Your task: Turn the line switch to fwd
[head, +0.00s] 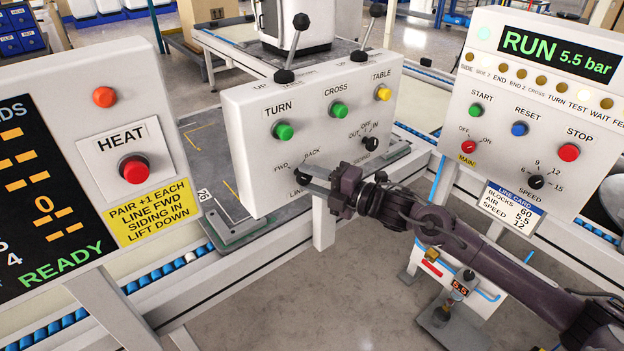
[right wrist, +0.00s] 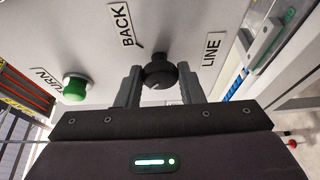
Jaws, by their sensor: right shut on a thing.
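The line switch (head: 304,177) is a black knob low on the white control panel (head: 242,135), with FWD printed to its upper left, BACK to its upper right and LINE below. My right gripper (head: 314,182) reaches it from the right and is shut on it. In the right wrist view the round black knob (right wrist: 160,71) sits between the two dark fingers, with BACK and LINE labels on either side. The fingers partly hide the knob in the head view, and I cannot tell which way its pointer faces. My left gripper is out of view.
The same panel has a green TURN button (head: 283,131), a green CROSS button (head: 338,110), a yellow TABLE button (head: 383,93), a black siding knob (head: 370,144) and levers on top. A HEAT panel (head: 120,150) stands left, a RUN panel (head: 540,90) right.

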